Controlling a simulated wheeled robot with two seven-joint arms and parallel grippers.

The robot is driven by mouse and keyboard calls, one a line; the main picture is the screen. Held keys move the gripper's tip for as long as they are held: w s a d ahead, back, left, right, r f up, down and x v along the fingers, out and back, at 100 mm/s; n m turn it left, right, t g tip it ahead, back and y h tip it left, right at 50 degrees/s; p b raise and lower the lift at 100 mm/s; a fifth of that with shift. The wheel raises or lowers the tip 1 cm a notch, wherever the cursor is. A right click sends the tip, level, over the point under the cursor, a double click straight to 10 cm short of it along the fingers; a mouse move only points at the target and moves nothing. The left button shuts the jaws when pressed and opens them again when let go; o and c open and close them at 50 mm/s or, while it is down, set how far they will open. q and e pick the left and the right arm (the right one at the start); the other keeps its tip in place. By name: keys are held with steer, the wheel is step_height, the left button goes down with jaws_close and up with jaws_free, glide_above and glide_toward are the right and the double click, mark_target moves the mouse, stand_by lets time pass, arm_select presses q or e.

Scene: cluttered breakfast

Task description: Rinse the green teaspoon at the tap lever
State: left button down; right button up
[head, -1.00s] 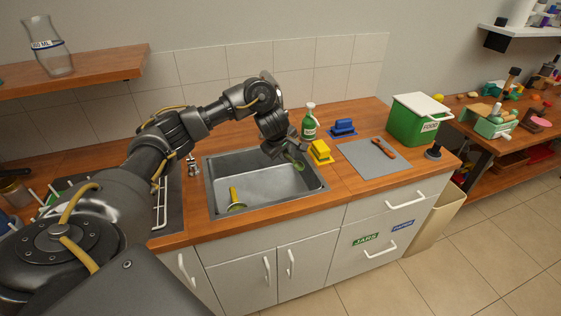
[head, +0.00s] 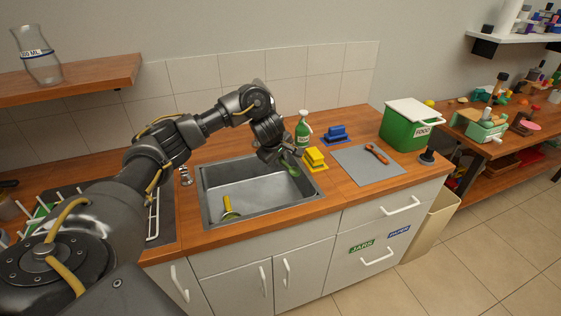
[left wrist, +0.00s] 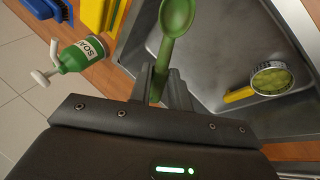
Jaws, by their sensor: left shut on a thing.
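My left gripper (head: 277,158) is shut on the green teaspoon (head: 291,168). It holds the spoon near the right back part of the sink (head: 255,207), next to the yellow sponge. In the left wrist view the teaspoon (left wrist: 160,62) sticks out from between the fingers (left wrist: 160,97), its bowl at the top edge of the picture. A small metal fitting (head: 186,177) stands left of the sink; I cannot tell if it is the tap lever. My arm hides part of the counter behind the sink. My right gripper is not in view.
A yellow-handled strainer (head: 228,210) lies in the sink. A green soap bottle (head: 303,131), yellow sponge (head: 314,157) and blue brush (head: 335,133) stand right of the gripper. Farther right are a grey board (head: 365,168) and green food bin (head: 405,130). A dish rack is at left.

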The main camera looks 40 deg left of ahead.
arm_select(q)
steer(key=shift+w+d, duration=0.15)
steer(key=shift+d, duration=0.35)
steer(key=shift+a, duration=0.15)
steer(key=shift+a+b, duration=0.3)
steer(key=shift+a, duration=0.2)
steer(key=s+d+p, duration=0.2)
steer(key=s+p, duration=0.3)
steer(key=s, duration=0.3)
stand_by(0.6)
steer(key=shift+d, duration=0.1)
stand_by(1.0)
